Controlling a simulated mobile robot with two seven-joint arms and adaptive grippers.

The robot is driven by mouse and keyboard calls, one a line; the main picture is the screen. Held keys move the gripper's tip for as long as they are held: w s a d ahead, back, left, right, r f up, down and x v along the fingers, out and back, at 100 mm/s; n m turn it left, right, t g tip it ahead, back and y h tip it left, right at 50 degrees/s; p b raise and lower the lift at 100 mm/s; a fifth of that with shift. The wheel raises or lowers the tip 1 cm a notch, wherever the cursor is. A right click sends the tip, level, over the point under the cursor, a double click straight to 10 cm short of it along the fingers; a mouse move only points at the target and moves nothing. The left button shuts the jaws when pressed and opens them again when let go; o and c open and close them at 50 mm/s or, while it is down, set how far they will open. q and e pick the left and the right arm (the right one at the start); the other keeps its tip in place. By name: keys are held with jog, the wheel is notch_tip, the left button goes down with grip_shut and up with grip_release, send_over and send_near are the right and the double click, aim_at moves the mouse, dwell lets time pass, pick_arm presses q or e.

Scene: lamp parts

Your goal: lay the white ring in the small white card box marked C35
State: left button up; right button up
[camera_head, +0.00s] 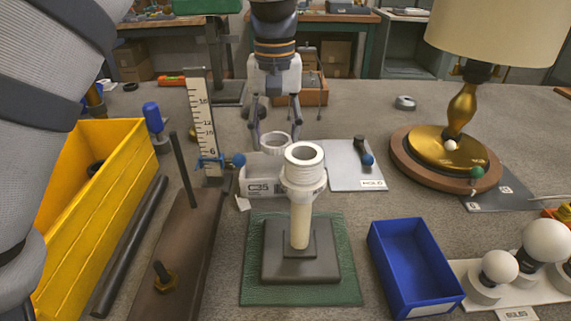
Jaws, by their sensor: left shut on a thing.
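The white ring (274,142) is between the fingers of my left gripper (275,128), which comes down from the top middle and is shut on it. The ring shows at the back part of the small white card box (258,188) marked C35. I cannot tell whether it touches the box or is held just above it. The box's right part and some of its inside are hidden by a white lamp-holder top (304,165) on a cream post. My right gripper is not in view.
The post stands on a dark base on a green mat (260,290), in front of the box. An upright scale (200,115) with a blue knob is left of the box, a grey HOLD plate (357,178) right. A yellow bin (125,140), blue tray (415,262) and brass lamp (462,105) stand around.

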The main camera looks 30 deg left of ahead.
pick_arm(q)
jog(key=f, duration=0.8)
jog(key=shift+s+f, duration=0.1)
jog(key=shift+s, duration=0.2)
jog(key=shift+f, duration=0.1)
jog(key=o, duration=1)
notch_tip(320, 180, up, 12)
jog(key=shift+w+r, duration=0.1)
jog(key=shift+w, duration=0.05)
